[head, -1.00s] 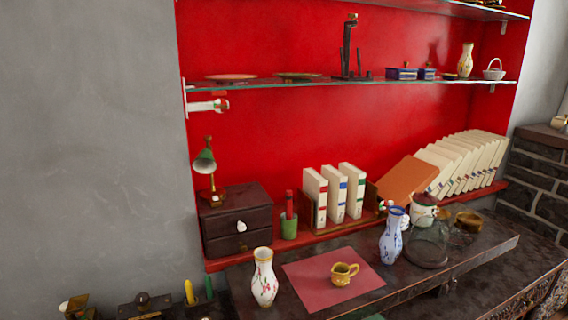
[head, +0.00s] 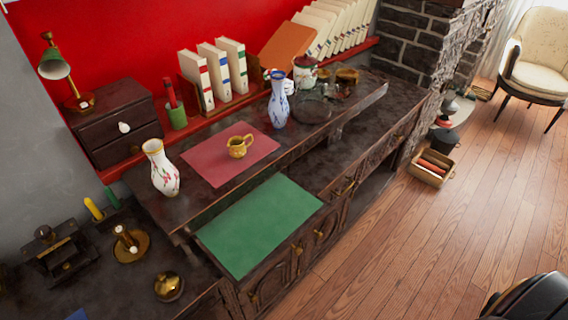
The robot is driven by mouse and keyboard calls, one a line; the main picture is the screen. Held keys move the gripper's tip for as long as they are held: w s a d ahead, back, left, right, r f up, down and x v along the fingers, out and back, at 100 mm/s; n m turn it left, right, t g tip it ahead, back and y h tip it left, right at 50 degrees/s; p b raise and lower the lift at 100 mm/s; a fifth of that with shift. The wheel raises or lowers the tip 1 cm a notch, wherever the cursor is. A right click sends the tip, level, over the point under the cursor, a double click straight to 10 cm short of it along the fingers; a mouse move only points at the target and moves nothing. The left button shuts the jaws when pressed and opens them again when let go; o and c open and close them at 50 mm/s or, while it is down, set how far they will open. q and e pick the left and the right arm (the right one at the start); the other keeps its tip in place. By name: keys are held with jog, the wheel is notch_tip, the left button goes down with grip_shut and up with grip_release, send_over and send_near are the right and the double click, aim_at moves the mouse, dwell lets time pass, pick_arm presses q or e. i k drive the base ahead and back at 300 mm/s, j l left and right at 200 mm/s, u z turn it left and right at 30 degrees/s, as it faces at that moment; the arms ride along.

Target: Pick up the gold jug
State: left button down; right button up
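The small gold jug (head: 238,147) stands upright on a red mat (head: 205,165) on the raised dark wooden top. Its handle is on its right side. A white vase with red flowers (head: 161,168) stands to the left of the mat. A blue and white vase (head: 278,100) stands to the right, beyond the mat. Neither of my grippers shows in the head view.
A green mat (head: 260,224) lies bare on the lower top in front. A round gold pot (head: 168,287) and a candle holder (head: 131,244) stand at the lower left. Books (head: 215,75) and a small drawer chest (head: 115,122) line the back. The wooden floor (head: 400,240) is mostly clear.

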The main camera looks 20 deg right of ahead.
aim_at(237, 146)
jog(key=z, duration=0.85)
jog(key=l, duration=1.2)
